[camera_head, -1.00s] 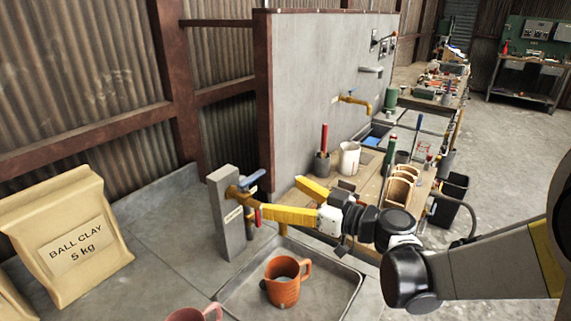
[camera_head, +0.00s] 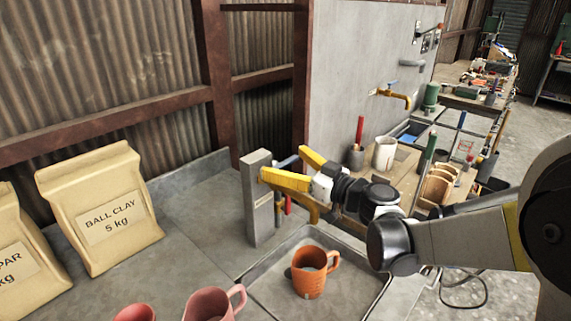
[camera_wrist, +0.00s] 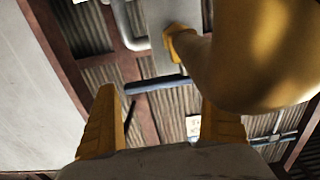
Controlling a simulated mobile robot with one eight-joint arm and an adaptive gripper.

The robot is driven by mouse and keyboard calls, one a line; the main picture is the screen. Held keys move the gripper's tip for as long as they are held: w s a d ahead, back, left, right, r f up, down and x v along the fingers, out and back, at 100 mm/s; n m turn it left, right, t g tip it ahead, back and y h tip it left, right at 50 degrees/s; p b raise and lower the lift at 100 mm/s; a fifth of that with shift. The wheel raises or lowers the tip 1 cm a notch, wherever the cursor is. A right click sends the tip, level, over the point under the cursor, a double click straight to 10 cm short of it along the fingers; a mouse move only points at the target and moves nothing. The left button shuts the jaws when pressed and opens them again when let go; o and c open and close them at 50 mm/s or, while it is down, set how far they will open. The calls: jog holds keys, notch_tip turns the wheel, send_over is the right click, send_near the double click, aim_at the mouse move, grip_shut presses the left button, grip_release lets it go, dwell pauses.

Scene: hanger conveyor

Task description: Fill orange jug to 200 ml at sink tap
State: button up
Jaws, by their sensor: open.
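The orange jug (camera_head: 309,283) stands upright in the shallow grey sink (camera_head: 358,263), its handle to the right. Its fill level cannot be read, and no water stream shows. The tap is on a grey post (camera_head: 258,205), with a brass spout (camera_head: 309,212) and a blue lever (camera_head: 288,160) partly hidden by my gripper. My gripper (camera_head: 284,164) has its yellow fingers spread at the tap's height, apart from the jug. In the wrist view, the blue lever (camera_wrist: 157,84) appears ahead between the open fingers (camera_wrist: 160,110). The brass tap body (camera_wrist: 265,50) looms close at upper right; contact cannot be told.
Pink (camera_head: 212,303) and red (camera_head: 135,313) cups stand left of the sink. Clay bags (camera_head: 103,208) stand farther left. A grey wall panel (camera_head: 365,85) with a second brass tap (camera_head: 392,95) rises behind. A bench with tools and containers (camera_head: 384,153) lies right.

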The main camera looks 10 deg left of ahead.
jog(key=c, duration=1.4)
jog(key=shift+o, duration=0.2)
jog(key=shift+s+d+m+t+h, duration=0.1)
jog(key=shift+s+m+t+h, duration=0.2)
jog(key=shift+m+t+h, duration=0.65)
jog(key=shift+s+d+m+t+h, duration=0.1)
jog(key=shift+d+m+t+h, duration=0.1)
jog(key=shift+m+t+h, duration=0.4)
jog(key=shift+d+m+t+h, duration=0.15)
jog(key=shift+m+t+h, duration=0.2)
jog(key=shift+t, duration=0.4)
jog(key=o, duration=1.4)
jog(key=shift+c, duration=0.2)
jog(key=v, duration=1.2)
